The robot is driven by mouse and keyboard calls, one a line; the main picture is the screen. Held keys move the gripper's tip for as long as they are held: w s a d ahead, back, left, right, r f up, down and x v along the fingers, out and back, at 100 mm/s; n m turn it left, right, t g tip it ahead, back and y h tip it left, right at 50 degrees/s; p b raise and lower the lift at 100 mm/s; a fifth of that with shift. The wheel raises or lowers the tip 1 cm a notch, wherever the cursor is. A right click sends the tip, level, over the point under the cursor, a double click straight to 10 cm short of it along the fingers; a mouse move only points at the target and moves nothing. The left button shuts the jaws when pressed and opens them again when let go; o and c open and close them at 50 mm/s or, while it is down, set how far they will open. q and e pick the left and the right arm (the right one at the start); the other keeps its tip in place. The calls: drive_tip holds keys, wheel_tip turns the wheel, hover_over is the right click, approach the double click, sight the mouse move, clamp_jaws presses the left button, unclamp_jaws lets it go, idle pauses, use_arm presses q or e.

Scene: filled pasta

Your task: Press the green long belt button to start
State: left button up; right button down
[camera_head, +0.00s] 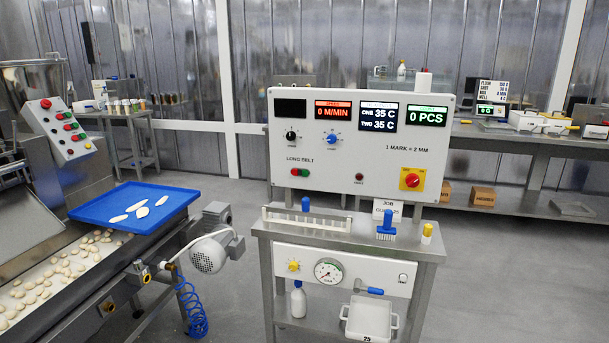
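The green long belt button (304,173) is on the lower left of a white control panel (370,178), under the printed words LONG BELT. A red button (294,172) sits directly to its left, almost touching it. The panel's display (333,111) reads 0 M/MIN, and another display (427,117) reads 0 PCS. The panel stands upright at the back of a steel bench (430,247). Neither of my grippers is in view, and nothing covers the green button.
The bench holds a white rack (307,220), a blue-handled brush (387,227) and a yellow-capped item (427,233). At left, a conveyor (50,285) carries many pale pieces, with a blue tray (185,200) above it. Open floor lies at right.

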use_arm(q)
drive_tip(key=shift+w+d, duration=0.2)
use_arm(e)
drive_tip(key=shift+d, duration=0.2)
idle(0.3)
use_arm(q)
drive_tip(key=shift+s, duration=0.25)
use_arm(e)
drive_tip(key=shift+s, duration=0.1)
